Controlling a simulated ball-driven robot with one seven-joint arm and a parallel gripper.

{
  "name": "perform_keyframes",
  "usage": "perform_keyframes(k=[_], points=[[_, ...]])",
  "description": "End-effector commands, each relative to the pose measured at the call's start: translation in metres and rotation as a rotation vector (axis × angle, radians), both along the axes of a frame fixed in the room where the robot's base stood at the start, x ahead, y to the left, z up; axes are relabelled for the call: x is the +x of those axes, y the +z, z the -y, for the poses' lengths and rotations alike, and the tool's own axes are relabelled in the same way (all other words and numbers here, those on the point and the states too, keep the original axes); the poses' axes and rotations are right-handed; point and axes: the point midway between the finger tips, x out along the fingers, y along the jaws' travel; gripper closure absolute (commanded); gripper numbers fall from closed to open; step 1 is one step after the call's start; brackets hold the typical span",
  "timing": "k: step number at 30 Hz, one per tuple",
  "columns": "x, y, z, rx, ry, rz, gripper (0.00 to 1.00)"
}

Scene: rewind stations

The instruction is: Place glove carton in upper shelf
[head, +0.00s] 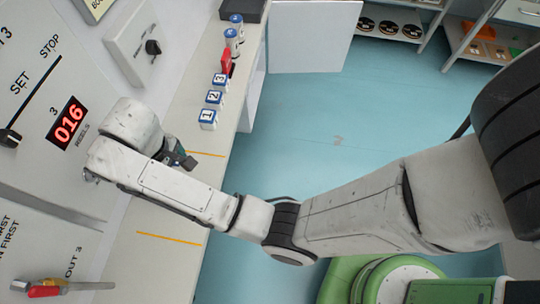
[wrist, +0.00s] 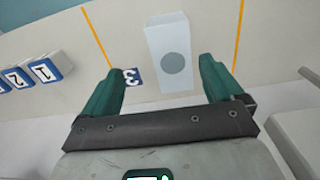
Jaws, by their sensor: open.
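A white box with a grey round patch (wrist: 174,62) stands on the counter in the wrist view, between two yellow lines; it may be the glove carton, but I see no label. My gripper (wrist: 161,68) is open, its green fingers either side of the box's near end in the picture. The right finger appears nearer to it than the left; I cannot tell whether either touches. In the head view my gripper (head: 188,160) is low over the counter, partly behind my wrist, and the box is hidden. Open shelves (head: 398,38) are at the top right; I cannot tell which is the upper shelf.
Numbered white-and-blue blocks (head: 212,98), a red item (head: 226,62) and blue-topped bottles (head: 232,40) line the counter (head: 185,120). A white panel (head: 310,36) stands beyond the counter. The blue floor (head: 345,110) is clear.

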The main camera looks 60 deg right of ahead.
Motion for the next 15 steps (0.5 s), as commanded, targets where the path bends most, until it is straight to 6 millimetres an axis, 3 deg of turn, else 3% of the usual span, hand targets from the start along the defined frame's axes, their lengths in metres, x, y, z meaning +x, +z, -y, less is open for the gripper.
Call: perform_keyframes(k=[3,7,12,15], points=[[-0.035,-0.021,0.045,-0.032,-0.067,0.015,0.06],[-0.089,-0.039,0.088,-0.055,-0.144,0.04,0.06],[-0.166,-0.05,0.121,-0.057,-0.237,0.064,0.06],[-0.206,-0.05,0.128,-0.043,-0.285,0.072,0.06]])
